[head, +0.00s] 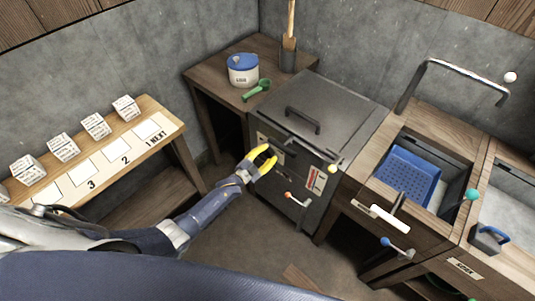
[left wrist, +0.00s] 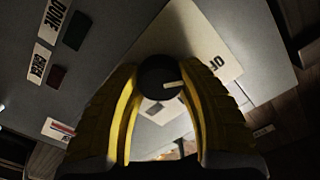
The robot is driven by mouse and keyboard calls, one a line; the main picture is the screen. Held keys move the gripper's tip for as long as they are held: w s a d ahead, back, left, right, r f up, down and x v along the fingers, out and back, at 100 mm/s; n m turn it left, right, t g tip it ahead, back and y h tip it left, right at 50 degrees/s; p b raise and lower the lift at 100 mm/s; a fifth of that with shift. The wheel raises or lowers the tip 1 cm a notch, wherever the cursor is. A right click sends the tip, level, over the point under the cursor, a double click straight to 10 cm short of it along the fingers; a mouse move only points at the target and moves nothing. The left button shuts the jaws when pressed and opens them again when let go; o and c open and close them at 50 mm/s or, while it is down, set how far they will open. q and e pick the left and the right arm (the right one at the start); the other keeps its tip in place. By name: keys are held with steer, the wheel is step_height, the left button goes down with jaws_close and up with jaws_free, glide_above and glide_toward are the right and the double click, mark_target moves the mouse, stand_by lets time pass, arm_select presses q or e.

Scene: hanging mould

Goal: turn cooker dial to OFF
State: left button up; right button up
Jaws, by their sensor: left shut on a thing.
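The cooker (head: 330,95) is a dark grey box with a flat lid and a bar handle, in the middle of the head view. Its dial (left wrist: 160,78) is a round black knob with a pale pointer mark, on a light plate (left wrist: 215,60) partly lettered "OF"; the rest of the lettering is hidden. My left gripper (head: 264,162) has yellow fingers and is at the cooker's front. In the left wrist view its fingers (left wrist: 160,85) are shut around the dial, one on each side. The pointer aims right, toward the lettering side. My right gripper is not in view.
A "DONE" label (left wrist: 53,18) and a dark button (left wrist: 76,30) are on the same panel. A red-tipped lever (head: 290,196) sticks out low on the cooker front. A sink with a blue basket (head: 410,172) is at right; a numbered shelf (head: 170,122) is at left.

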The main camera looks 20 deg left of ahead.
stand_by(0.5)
arm_select(q)
steer(key=o, duration=1.3)
steer(key=v, duration=1.2)
steer(key=shift+n, duration=0.3)
